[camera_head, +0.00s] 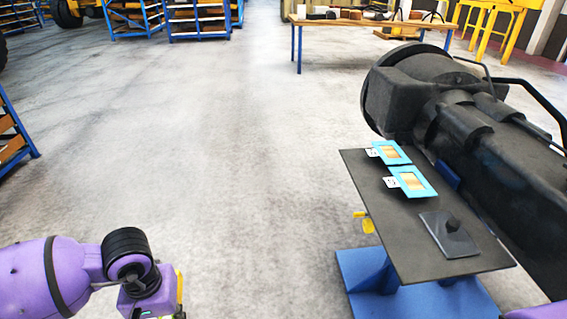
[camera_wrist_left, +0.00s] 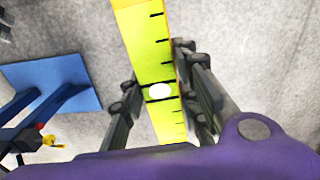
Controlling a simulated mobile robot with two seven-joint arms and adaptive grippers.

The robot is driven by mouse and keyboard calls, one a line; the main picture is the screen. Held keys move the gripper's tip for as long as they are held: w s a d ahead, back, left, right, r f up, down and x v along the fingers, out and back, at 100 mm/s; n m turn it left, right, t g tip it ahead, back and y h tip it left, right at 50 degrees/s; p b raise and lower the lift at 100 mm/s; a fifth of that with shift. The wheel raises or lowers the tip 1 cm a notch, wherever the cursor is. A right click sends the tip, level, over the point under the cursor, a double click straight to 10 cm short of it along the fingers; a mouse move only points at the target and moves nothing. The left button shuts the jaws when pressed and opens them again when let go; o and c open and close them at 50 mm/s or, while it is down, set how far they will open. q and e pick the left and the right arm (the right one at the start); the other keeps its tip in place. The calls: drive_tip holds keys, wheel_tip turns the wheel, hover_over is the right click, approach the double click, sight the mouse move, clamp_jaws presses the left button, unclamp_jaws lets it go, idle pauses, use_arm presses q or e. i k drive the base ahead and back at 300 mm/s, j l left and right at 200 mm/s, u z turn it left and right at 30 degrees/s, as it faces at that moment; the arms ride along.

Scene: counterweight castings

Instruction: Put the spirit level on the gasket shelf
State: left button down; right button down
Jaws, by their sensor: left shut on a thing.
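The spirit level is a long yellow-green bar (camera_wrist_left: 147,38) with black marks and a white spot, seen in the left wrist view. My left gripper (camera_wrist_left: 158,88) is shut on it, one finger on each side. In the head view the gripper is at the bottom left, with only a yellow sliver of the level (camera_head: 180,286) showing beside my wrist. The gripper is over open floor, well left of a dark plate (camera_head: 375,198) on a blue stand. I cannot tell for sure which surface is the gasket shelf. My right gripper is out of view.
Blue racks (camera_head: 199,20) and a wooden table (camera_head: 375,22) are far back. The middle floor is clear.

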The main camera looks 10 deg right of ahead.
sight(399, 232)
drive_tip(key=i, duration=1.4)
drive_tip(key=i+u, duration=0.15)
drive_tip(key=i, duration=1.1)
drive_tip(key=z, duration=4.35)
drive_tip(key=j, duration=0.1)
